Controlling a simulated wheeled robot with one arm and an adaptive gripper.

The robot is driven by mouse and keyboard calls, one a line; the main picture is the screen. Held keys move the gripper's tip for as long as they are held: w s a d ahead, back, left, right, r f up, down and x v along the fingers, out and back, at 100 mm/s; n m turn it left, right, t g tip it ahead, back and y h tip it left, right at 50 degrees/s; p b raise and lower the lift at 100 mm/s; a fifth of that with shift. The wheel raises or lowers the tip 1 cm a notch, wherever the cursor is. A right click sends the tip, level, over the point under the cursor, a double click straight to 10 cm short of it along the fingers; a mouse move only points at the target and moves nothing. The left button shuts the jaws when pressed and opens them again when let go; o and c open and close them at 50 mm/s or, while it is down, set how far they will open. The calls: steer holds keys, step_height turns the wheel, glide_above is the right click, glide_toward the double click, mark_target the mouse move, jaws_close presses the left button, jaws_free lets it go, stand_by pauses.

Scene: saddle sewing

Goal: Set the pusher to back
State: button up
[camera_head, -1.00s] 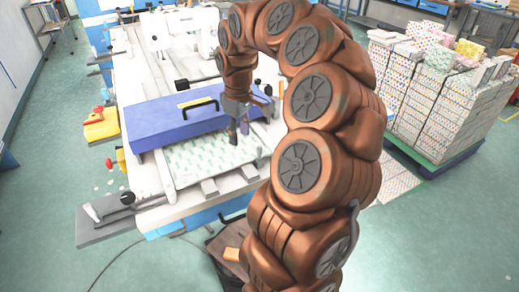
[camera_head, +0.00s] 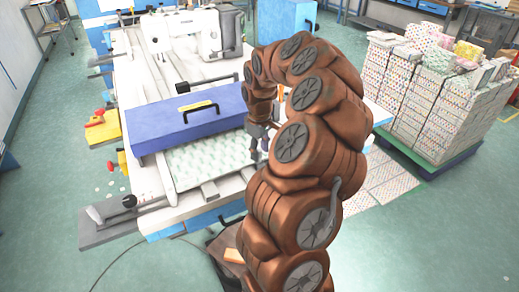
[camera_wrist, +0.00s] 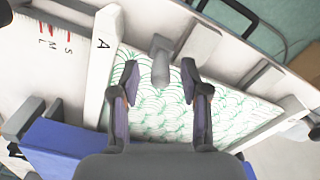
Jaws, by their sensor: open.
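My gripper (camera_wrist: 159,82) is open, pointing down over the patterned sheet. In the wrist view a grey upright knob (camera_wrist: 160,62) stands between and just beyond the fingertips; I see no clear contact. I cannot tell whether this knob is the pusher. A white bar marked A (camera_wrist: 103,65) lies to the left of the fingers. In the head view my gripper (camera_head: 262,138) is right of the blue box (camera_head: 190,122), at the right end of the green-and-white patterned sheet (camera_head: 205,158). My arm hides part of the table there.
A white sewing machine (camera_head: 193,33) stands at the back of the table. The blue box has a black handle (camera_head: 201,109) on top. A stack of patterned boxes (camera_head: 438,100) on a pallet stands at the right. Open green floor lies at the left.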

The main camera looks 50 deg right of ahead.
steer(key=shift+f, duration=0.4)
jaws_close()
stand_by(0.4)
